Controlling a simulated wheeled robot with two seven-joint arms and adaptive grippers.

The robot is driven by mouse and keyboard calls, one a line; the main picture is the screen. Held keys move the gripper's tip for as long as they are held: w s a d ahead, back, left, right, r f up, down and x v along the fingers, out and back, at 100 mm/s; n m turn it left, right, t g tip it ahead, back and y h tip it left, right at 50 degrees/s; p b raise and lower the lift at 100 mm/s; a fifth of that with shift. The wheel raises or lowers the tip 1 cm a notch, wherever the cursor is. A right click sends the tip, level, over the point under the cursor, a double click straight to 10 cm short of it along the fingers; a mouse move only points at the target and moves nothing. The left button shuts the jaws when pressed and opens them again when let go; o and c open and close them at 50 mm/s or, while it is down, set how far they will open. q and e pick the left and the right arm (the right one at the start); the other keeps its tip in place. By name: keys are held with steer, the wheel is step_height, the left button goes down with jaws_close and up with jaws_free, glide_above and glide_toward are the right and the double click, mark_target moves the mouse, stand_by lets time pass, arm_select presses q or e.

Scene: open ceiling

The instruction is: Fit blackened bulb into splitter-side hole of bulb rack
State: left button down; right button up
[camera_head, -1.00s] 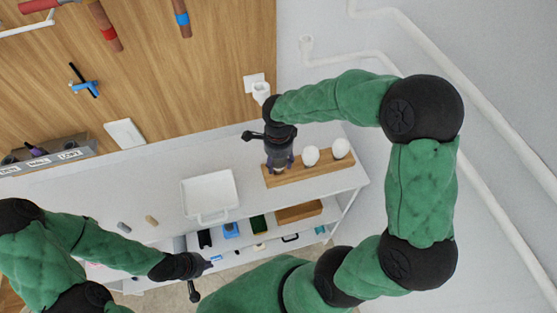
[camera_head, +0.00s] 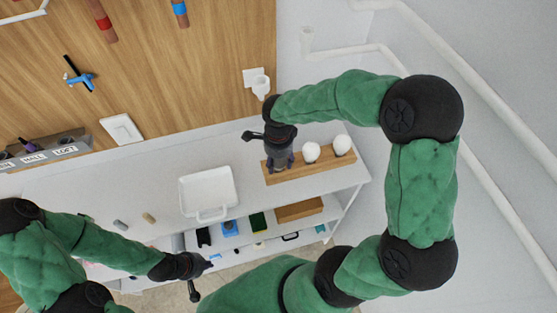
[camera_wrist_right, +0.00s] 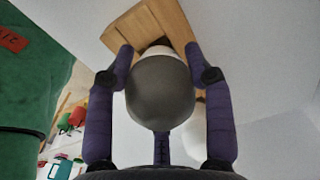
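The blackened bulb (camera_wrist_right: 161,92) is dark grey and round with a paler band at its far end. It sits between the purple fingers of my right gripper (camera_wrist_right: 160,62), which touch its sides. In the head view my right gripper (camera_head: 279,165) is over the left end of the wooden bulb rack (camera_head: 312,173) and hides the bulb there. The rack (camera_wrist_right: 135,32) shows just beyond the bulb in the right wrist view; whether its base is inside a hole is hidden. Two white bulbs (camera_head: 311,152) (camera_head: 342,145) stand in the rack's middle and right. My left gripper (camera_head: 207,263) is near the shelf's front, its fingers unclear.
A white tray (camera_head: 207,190) lies on the white shelf left of the rack. A white wall fitting (camera_head: 260,86) is behind my right gripper. Lower shelves hold several small items and a wooden box (camera_head: 299,210). Pipes run along the right wall.

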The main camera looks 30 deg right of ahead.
steer(key=o, duration=0.5)
step_height(320, 180, up, 12)
steer(key=shift+r, duration=0.1)
stand_by(0.4)
stand_by(0.5)
